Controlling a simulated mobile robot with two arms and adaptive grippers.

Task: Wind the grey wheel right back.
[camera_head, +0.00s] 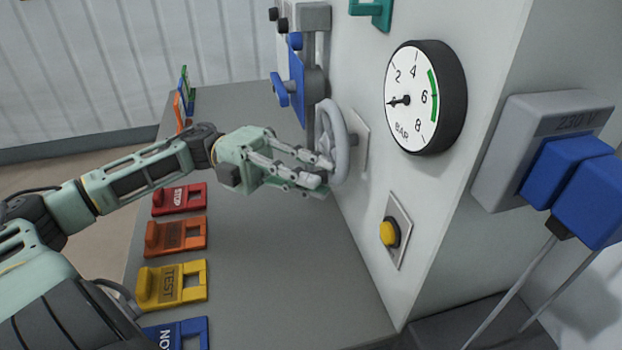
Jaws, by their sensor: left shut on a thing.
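The grey wheel (341,122) is mounted on the side of the white cabinet (372,205), seen nearly edge-on. My left gripper (326,172) reaches in from the left and is shut on the lower rim of the wheel. Its fingers hide part of that rim. The pressure gauge (416,98) is on the cabinet to the right of the wheel. Its needle points left, below the 2 mark. My right gripper is not in view.
A yellow push button (389,233) sits below the wheel. A blue lever (290,90) is mounted behind the wheel. Blue plugs (552,167) sit in a 230 V socket at right.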

